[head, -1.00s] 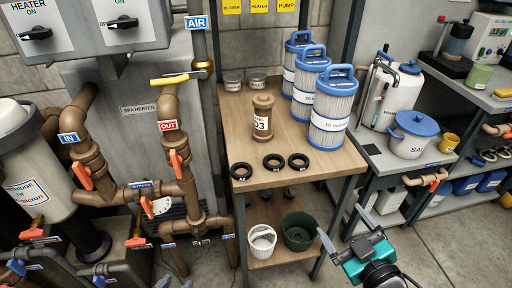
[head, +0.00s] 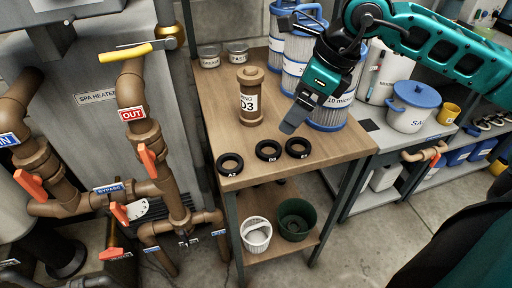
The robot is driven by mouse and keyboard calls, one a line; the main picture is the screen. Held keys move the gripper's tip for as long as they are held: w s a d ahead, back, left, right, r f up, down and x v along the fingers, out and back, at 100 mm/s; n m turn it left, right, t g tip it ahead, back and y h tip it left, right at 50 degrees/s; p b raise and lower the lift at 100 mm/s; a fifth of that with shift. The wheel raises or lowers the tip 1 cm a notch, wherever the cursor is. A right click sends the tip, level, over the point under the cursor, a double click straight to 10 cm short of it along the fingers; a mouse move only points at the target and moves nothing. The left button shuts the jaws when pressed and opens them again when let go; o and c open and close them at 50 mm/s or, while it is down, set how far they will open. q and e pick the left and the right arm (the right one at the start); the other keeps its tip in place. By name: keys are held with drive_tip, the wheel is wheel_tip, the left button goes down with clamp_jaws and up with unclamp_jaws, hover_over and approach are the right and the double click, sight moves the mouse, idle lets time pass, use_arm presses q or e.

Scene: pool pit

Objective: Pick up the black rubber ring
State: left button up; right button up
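Three black rubber rings lie flat in a row near the front edge of the wooden bench top: the left ring (head: 220,164), the middle ring (head: 259,151) and the right ring (head: 287,147). Each has a small tag in front of it; the middle one seems to read D3. A brown housing (head: 250,84) labelled D3 stands upright behind them. My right gripper (head: 290,124) is above the bench, pointing down and left, behind and above the right ring and apart from it. One grey finger shows; the other is hidden, and nothing is seen held. My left gripper is out of view.
Blue-capped filter cartridges (head: 328,117) stand close behind my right gripper. Two small tins (head: 237,53) are at the back left. Brown pipes with a yellow-handled valve (head: 133,50) rise left of the bench (head: 222,113). White and green buckets (head: 294,222) stand on the lower shelf.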

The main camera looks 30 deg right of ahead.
sight(266, 152)
drive_tip(key=x, duration=1.1)
drive_tip(key=shift+a+f, duration=0.2)
drive_tip(key=shift+f, duration=0.15)
drive_tip(key=c, duration=1.1)
drive_tip(key=shift+r, duration=0.1)
drive_tip(key=shift+c, duration=0.2)
